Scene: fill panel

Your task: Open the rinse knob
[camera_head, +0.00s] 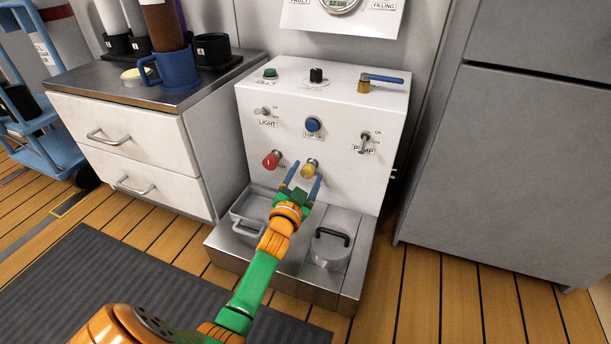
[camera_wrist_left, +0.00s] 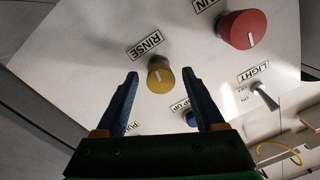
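The rinse knob (camera_head: 309,168) is yellow and sits low on the front of the white panel (camera_head: 340,115). In the left wrist view the yellow knob (camera_wrist_left: 160,75) is below a RINSE label (camera_wrist_left: 146,45), with a pale mark on its face. My left gripper (camera_head: 303,180) is open, its two blue fingers pointing at the knob. In the left wrist view the fingers (camera_wrist_left: 162,88) stand apart on either side of the knob, with gaps visible. I cannot tell whether a finger touches it. My right gripper is not in view.
A red knob (camera_head: 271,160) is just left of the rinse knob. A blue button (camera_head: 313,124), light switch (camera_head: 263,111) and pump switch (camera_head: 365,142) are above. A lidded metal pot (camera_head: 330,249) stands below. A drawer cabinet (camera_head: 140,150) is at left.

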